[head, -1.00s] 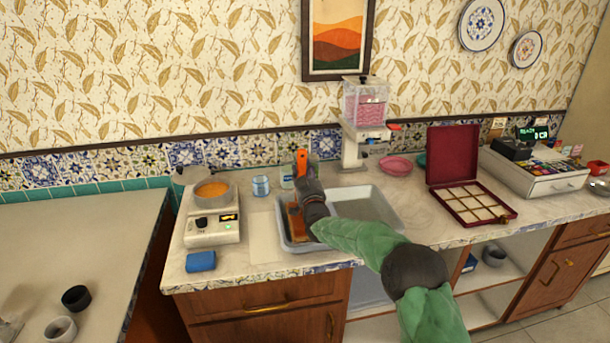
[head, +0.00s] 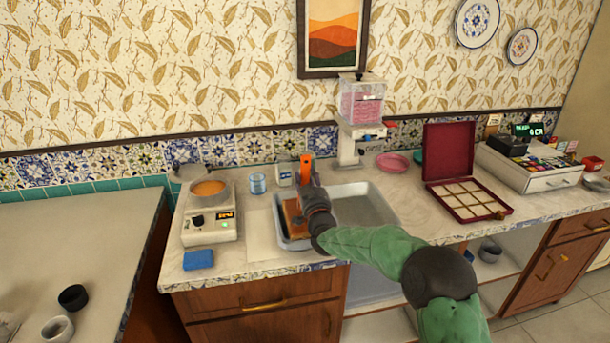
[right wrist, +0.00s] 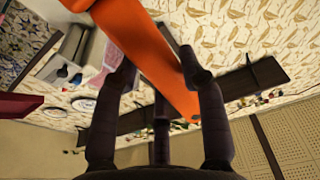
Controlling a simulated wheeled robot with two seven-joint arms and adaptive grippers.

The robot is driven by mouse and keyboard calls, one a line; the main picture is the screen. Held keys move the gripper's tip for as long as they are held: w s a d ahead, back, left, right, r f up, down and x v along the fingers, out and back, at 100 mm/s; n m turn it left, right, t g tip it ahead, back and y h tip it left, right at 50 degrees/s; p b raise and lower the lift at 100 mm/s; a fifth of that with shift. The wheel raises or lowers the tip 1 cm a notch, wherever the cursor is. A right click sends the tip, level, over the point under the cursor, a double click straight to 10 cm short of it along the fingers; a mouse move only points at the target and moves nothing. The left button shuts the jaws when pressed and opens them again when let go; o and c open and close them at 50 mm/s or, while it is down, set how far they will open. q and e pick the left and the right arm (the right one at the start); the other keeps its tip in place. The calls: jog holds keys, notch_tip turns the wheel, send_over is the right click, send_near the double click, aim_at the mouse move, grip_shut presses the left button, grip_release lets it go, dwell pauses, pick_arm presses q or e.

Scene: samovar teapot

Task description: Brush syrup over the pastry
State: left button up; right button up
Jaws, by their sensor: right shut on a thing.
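The orange-handled brush (head: 305,168) is in my right gripper (head: 309,184), which is shut on it. The orange handle (right wrist: 150,50) also crosses between the fingers in the right wrist view; the bristles are hidden. My left gripper is not in view.
A glass (head: 257,184), a pink-filled dispenser (head: 360,120) and an open dark-red box (head: 468,196) stand around the tray. The tray's right part is empty.

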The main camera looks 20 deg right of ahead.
jog(key=shift+s, duration=5.9)
jog(key=shift+w+f+x, duration=0.4)
jog(key=shift+f+x, duration=1.4)
jog(key=shift+x, duration=6.65)
jog(key=r+v, duration=0.2)
jog(key=v, duration=1.1)
jog(key=shift+s+d+r, duration=0.2)
jog(key=shift+s+r, duration=0.2)
jog(key=shift+s, duration=0.1)
